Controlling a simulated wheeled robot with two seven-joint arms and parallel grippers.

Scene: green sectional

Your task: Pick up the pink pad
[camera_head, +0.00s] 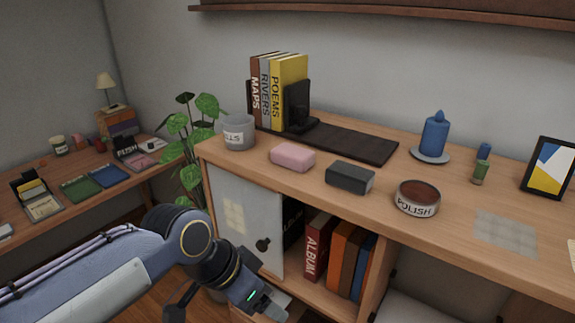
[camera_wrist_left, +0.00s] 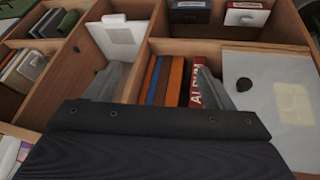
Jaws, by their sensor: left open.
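A pink block with rounded edges (camera_head: 293,156) lies on the wooden sideboard top, left of a dark grey block (camera_head: 350,177). A flat pink item (camera_head: 146,159) also lies on the desk at the far left; I cannot tell which of the two is the pink pad. My left gripper (camera_head: 272,306) is low in front of the sideboard's open shelf, below and apart from the pink block. In the left wrist view its two fingers (camera_wrist_left: 163,80) are spread with nothing between them, facing the shelf books. No pink item shows there. My right gripper is not in view.
The sideboard top (camera_head: 265,178) also holds a grey pot (camera_head: 238,132), books with a black bookend (camera_head: 297,105), a dark mat (camera_head: 350,141), a polish tin (camera_head: 417,198) and a blue candle (camera_head: 434,136). A white door panel (camera_head: 240,220) and upright books (camera_head: 340,255) are below.

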